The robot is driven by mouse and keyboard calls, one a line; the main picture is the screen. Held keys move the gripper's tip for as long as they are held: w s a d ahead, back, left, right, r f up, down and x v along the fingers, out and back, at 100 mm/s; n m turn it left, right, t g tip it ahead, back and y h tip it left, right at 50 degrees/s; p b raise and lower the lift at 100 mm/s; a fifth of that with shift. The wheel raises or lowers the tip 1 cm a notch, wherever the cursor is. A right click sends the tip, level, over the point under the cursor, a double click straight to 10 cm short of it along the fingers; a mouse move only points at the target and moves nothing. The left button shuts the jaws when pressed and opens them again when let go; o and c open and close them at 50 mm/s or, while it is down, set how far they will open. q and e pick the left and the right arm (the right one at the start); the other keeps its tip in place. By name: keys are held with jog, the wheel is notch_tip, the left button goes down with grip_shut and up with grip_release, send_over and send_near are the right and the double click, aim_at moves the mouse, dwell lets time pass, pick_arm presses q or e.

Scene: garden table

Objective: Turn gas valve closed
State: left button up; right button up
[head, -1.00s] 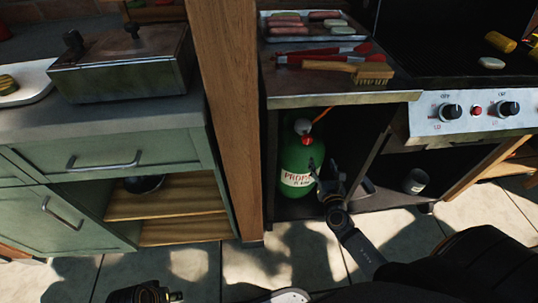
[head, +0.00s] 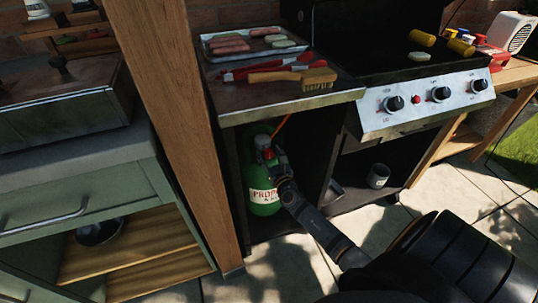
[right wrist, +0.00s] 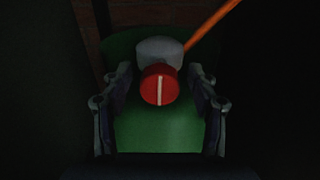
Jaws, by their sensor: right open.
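A green propane bottle (head: 259,175) stands in the open cabinet under the grill's side shelf. Its label is partly covered by my right arm. In the right wrist view the red round valve knob (right wrist: 160,86) sits in front of a grey fitting (right wrist: 158,50), and the white line on the knob stands upright. My right gripper (right wrist: 160,108) is open, with one finger on each side of the knob and a gap to it on both sides. In the head view my right gripper (head: 274,160) is at the bottle's top. My left gripper is out of view.
An orange hose (right wrist: 212,25) runs from the fitting up and to the right. A wooden post (head: 170,110) stands left of the cabinet. The shelf above holds a tray (head: 258,42), tongs and a brush (head: 318,77). A grey cup (head: 379,175) stands lower right.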

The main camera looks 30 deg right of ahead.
jog(key=shift+c, duration=0.5)
jog(key=c, duration=1)
jog(key=shift+c, duration=0.2)
